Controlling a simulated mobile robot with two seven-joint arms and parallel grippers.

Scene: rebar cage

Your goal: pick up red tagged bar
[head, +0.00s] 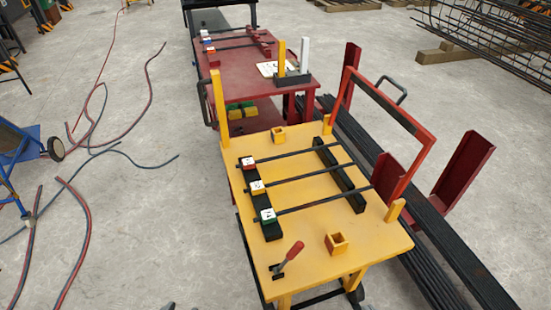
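On the yellow cart table (300,235), three dark bars lie side by side across two black supports. The farthest bar (295,153) has a white tag with red edges (248,163) at its left end. The middle bar (305,178) has a yellow-edged tag (257,187), and the nearest bar (320,201) a green-edged tag (267,215). On the red table (240,80) behind, more bars lie with tags, one of them also red-edged (210,50). Neither gripper can be made out; small grey bits at the bottom edge are too cut off to identify.
A red-handled clamp (290,258) and two yellow square sockets stand on the yellow table. Yellow corner posts and a red frame (395,110) rise at its edges. Long dark bars (440,235) lie along the right. Hoses (85,215) cross the left floor; floor between is clear.

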